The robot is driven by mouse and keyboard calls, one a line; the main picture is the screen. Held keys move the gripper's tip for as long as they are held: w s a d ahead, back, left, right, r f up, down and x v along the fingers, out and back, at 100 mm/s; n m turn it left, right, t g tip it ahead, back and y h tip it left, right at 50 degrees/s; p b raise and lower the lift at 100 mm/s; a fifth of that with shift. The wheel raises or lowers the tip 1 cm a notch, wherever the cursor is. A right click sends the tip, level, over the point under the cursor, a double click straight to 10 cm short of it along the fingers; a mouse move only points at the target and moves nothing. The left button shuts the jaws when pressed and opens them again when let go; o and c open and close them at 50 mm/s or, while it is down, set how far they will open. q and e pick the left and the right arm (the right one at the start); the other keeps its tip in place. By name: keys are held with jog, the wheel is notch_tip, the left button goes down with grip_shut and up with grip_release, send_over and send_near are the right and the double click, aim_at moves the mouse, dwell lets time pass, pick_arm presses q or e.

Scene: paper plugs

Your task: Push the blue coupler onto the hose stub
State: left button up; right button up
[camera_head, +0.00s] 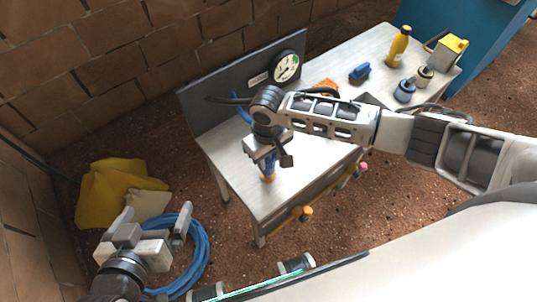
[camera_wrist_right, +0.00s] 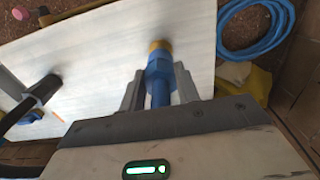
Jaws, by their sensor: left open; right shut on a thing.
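The blue coupler (camera_wrist_right: 159,72) is between the fingers of my right gripper (camera_wrist_right: 160,85) in the right wrist view. A yellow-brown end piece (camera_wrist_right: 160,46) shows at its far end. I cannot tell whether that piece is the hose stub or part of the coupler. In the head view my right gripper (camera_head: 267,164) points down over the near left part of the table, with the yellow-brown piece (camera_head: 267,175) below it. The gripper hides most of the coupler there. My left gripper (camera_head: 153,224) is open and empty, off the table above the floor.
The white table (camera_head: 235,180) has a dark back panel with a gauge (camera_head: 286,67). A blue object (camera_head: 359,73), a yellow bottle (camera_head: 398,46) and small containers stand toward its far right. A blue hose coil (camera_head: 201,250) and yellow sacks (camera_head: 105,195) lie on the floor.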

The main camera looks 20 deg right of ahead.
aim_at(268, 164)
pick_arm(q)
jog(key=shift+f+b, duration=0.75)
jog(key=shift+f, duration=0.05)
pick_arm(e)
jog(key=shift+f, duration=1.7)
jog(key=o, duration=1.1)
jog(key=shift+r+p, duration=0.9)
jog(key=shift+p, duration=0.05)
jog(key=shift+r+p, duration=0.75)
jog(key=shift+p, duration=0.15)
notch_tip(268, 164, up, 2)
jog(key=p, duration=0.2)
jog(key=shift+r+p, duration=0.15)
jog(key=shift+p, duration=0.15)
pick_arm(q)
jog(key=r, duration=0.2)
jog(key=shift+a+r+g, duration=0.2)
jog(key=shift+r+g, duration=0.1)
jog(key=shift+w, duration=0.1)
